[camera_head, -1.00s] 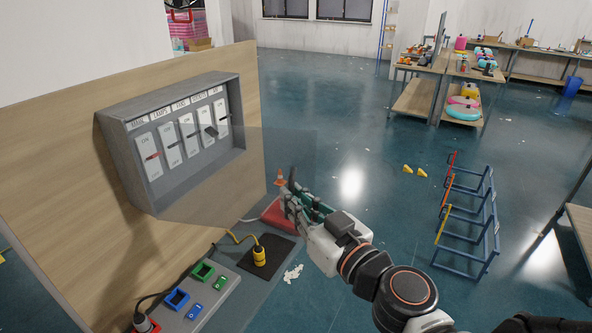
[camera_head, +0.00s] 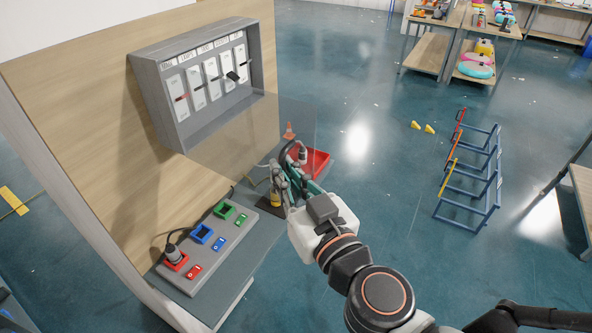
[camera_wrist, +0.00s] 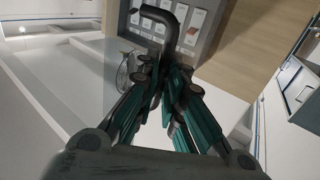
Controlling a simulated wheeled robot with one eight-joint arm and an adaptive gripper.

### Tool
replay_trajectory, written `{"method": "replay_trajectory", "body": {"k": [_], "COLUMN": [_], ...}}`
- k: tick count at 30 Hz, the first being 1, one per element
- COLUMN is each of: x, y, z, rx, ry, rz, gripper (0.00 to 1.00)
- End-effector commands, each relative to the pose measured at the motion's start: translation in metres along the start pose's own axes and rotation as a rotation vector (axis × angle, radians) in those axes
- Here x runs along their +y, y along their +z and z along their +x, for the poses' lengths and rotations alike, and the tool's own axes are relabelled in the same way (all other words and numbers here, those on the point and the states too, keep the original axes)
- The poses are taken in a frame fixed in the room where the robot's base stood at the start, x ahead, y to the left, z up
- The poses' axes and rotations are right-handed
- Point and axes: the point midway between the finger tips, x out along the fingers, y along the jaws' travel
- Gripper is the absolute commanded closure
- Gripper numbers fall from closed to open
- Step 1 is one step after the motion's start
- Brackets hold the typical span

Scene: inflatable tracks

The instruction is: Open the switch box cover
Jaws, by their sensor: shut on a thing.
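The grey switch box (camera_head: 160,95) hangs on the wooden panel, with a row of labelled white switches uncovered. Its clear cover (camera_head: 245,138) juts outward from the box's lower edge, standing away from the switches. My gripper (camera_head: 290,170) is at the cover's outer side, below and right of the box. In the wrist view my gripper (camera_wrist: 172,85) is shut on a black bent handle (camera_wrist: 163,16), which appears to belong to the cover. The fingers hide part of the handle. The switches (camera_wrist: 185,20) show behind it.
Below the box, a grey console (camera_head: 215,240) holds red, blue and green sockets, with a plug in the red one. A yellow plug (camera_head: 276,198) and red tray (camera_head: 315,162) are near my gripper. A blue rack (camera_head: 470,175) stands right on open floor.

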Motion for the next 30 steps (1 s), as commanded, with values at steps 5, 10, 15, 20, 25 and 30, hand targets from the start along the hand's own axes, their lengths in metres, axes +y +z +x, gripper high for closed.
{"method": "replay_trajectory", "body": {"k": [5, 10, 15, 20, 25, 30], "x": [-0.0083, -0.0099, -0.0099, -0.0098, -0.0093, -0.0083], "y": [-0.0027, -0.0027, -0.0028, -0.0028, -0.0023, -0.0014], "z": [0.0033, 0.0031, 0.0032, 0.0033, 0.0026, 0.0013], "rx": [0.0, 0.0, 0.001, 0.001, 0.0, 0.0], "ry": [0.006, 0.013, 0.015, 0.015, 0.016, 0.018], "rz": [-0.003, -0.004, -0.004, -0.004, -0.004, -0.002], "gripper": [1.0, 1.0, 1.0, 1.0, 0.7, 0.7]}}
